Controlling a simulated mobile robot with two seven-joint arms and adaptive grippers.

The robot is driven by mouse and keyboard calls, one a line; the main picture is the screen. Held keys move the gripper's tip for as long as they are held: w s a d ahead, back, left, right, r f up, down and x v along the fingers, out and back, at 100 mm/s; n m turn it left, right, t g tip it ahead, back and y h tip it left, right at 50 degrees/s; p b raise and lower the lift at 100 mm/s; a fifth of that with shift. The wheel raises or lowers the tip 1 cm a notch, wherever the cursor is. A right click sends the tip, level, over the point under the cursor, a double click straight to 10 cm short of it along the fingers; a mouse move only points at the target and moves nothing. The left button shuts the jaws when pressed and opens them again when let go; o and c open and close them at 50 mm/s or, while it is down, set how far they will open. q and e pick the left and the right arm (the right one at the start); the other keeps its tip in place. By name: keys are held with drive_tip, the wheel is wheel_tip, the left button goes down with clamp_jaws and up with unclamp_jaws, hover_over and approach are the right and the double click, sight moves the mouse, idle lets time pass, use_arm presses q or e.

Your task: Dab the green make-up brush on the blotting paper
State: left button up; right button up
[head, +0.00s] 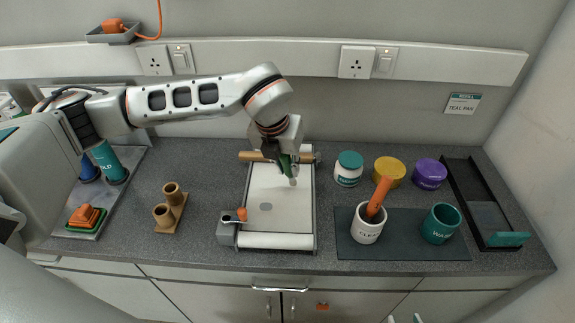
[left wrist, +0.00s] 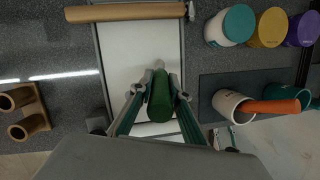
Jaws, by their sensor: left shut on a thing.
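My left gripper (head: 288,164) is shut on the green make-up brush (head: 287,167). The brush's pale tip points down over the right half of the white blotting paper (head: 275,215). In the left wrist view the green brush (left wrist: 160,95) sits between the two fingers, with its pale end away from me. I cannot tell whether the tip touches the paper. The paper lies in a grey frame with a brown roll at the back and a white roll in front. A grey spot marks it left of centre. My right gripper (head: 404,319) barely shows at the bottom edge, fingertips apart.
Right of the paper, a white cup (head: 367,228) with an orange brush and a teal cup (head: 440,223) stand on a dark mat (head: 400,252). Three lidded jars stand behind. A black tray (head: 467,190) lies far right, a brown two-hole holder (head: 164,222) left.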

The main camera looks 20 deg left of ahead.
use_arm(q)
drive_tip(key=shift+f, duration=0.25)
drive_tip(key=shift+f+b, duration=0.15)
drive_tip(key=shift+b, duration=0.35)
idle(1.7)
drive_tip(key=shift+r+p, duration=1)
drive_tip(key=shift+r, duration=1.3)
drive_tip(key=shift+r+p, duration=0.45)
drive_tip(key=shift+r, duration=0.85)
